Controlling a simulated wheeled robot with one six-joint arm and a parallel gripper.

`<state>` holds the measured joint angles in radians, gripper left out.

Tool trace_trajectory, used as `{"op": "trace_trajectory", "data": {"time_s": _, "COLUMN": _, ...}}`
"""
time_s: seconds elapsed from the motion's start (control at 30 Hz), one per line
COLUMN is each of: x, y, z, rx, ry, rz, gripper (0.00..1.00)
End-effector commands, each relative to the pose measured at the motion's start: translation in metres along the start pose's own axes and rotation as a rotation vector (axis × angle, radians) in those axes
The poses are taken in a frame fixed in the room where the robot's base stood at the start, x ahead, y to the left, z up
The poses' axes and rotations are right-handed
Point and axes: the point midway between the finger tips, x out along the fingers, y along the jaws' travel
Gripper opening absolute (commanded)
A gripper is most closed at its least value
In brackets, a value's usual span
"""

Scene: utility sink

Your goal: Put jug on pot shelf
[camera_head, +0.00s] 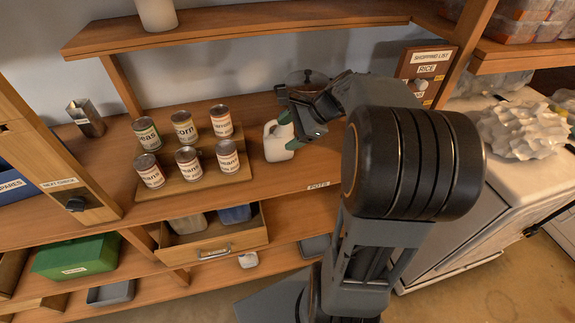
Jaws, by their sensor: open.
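A white jug (277,146) with a green part at its top stands, slightly tilted in the picture, at the shelf board (250,187), just right of the cans. The board has a "POTS" label (318,186) on its front edge. My gripper (297,115) is open at the jug's upper right, very close to its top. It hides part of the jug, and I cannot tell whether they touch. A lidded pot (306,78) sits behind my gripper, partly covered by it.
Several cans (186,155) stand on a stepped wooden riser (190,180) left of the jug. An upper shelf (240,27) runs above. An open drawer (214,240) juts out below. A metal canister (86,118) stands at the left, and a white counter (500,170) lies to the right.

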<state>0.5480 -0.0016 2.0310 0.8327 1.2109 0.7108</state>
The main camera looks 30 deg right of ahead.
Motion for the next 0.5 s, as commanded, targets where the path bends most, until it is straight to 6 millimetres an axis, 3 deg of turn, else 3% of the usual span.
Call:
{"op": "trace_trajectory", "data": {"time_s": 0.03, "x": 0.007, "y": 0.022, "z": 0.025, "rx": -0.2, "ry": 0.068, "rz": 0.07, "gripper": 0.69}}
{"op": "trace_trajectory", "data": {"time_s": 0.2, "x": 0.015, "y": 0.085, "z": 0.059, "rx": -0.848, "ry": 0.264, "rz": 0.281, "gripper": 0.69}}
{"op": "trace_trajectory", "data": {"time_s": 0.4, "x": 0.01, "y": 0.125, "z": 0.07, "rx": -1.411, "ry": 0.405, "rz": 0.44, "gripper": 0.69}}
{"op": "trace_trajectory", "data": {"time_s": 0.5, "x": 0.008, "y": 0.133, "z": 0.071, "rx": -1.571, "ry": 0.444, "rz": 0.485, "gripper": 0.69}}
